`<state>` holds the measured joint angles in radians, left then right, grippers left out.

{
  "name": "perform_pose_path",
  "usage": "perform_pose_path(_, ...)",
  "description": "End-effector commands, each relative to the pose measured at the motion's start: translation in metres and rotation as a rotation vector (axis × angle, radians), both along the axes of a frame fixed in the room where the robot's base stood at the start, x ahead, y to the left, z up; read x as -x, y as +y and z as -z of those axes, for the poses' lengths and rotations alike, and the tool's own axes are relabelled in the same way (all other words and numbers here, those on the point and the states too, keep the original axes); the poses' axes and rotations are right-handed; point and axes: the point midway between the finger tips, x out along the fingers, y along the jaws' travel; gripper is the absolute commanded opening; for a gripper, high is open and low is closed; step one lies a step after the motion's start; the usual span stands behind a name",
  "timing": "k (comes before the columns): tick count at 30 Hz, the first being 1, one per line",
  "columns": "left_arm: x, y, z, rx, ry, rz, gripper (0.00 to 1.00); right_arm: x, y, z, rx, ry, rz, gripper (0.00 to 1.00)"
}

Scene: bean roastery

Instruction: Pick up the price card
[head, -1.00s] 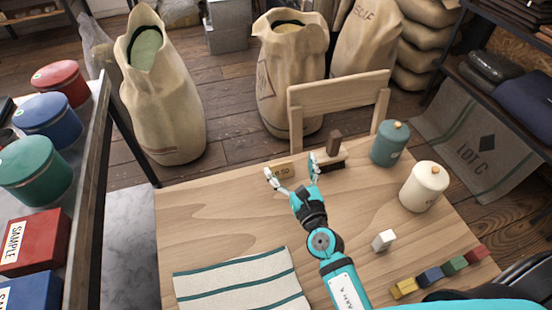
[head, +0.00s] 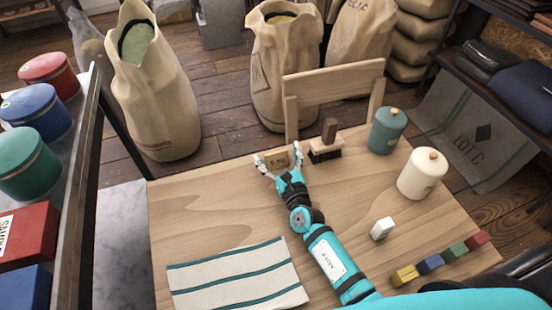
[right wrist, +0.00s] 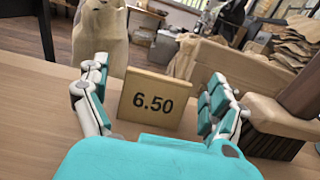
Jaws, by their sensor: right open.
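The price card (head: 278,162) is a small tan card that stands upright near the far edge of the wooden table. In the right wrist view the card (right wrist: 154,101) reads "6.50". My right gripper (head: 277,158) is open, with its fingers on either side of the card. In the right wrist view the right gripper (right wrist: 157,100) shows a gap between each finger and the card's edges. The left gripper is not in view.
A brush with a dark handle (head: 328,131) stands just right of the card. A teal canister (head: 387,134) and a cream canister (head: 422,176) are farther right. A striped cloth (head: 235,274), a white block (head: 382,229) and several coloured blocks lie nearer. A chair back (head: 334,82) rises beyond the table.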

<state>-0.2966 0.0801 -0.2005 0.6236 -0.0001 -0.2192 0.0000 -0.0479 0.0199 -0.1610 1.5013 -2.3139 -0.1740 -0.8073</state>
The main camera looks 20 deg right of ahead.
Motion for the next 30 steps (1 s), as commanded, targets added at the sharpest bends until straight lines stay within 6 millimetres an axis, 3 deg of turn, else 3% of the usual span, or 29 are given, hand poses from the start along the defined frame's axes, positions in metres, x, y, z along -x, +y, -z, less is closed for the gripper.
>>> perform_pose_path(8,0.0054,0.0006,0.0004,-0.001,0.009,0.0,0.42,-0.0053,0.0003,0.0001,0.001,0.0,0.0,0.94)
perform_pose_path(20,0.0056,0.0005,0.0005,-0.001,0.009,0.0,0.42,-0.005,0.0003,0.0,0.001,0.0,0.0,0.45)
perform_pose_path(30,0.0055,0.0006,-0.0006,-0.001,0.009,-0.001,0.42,-0.005,0.0004,-0.0029,0.0,-0.001,0.0,0.44)
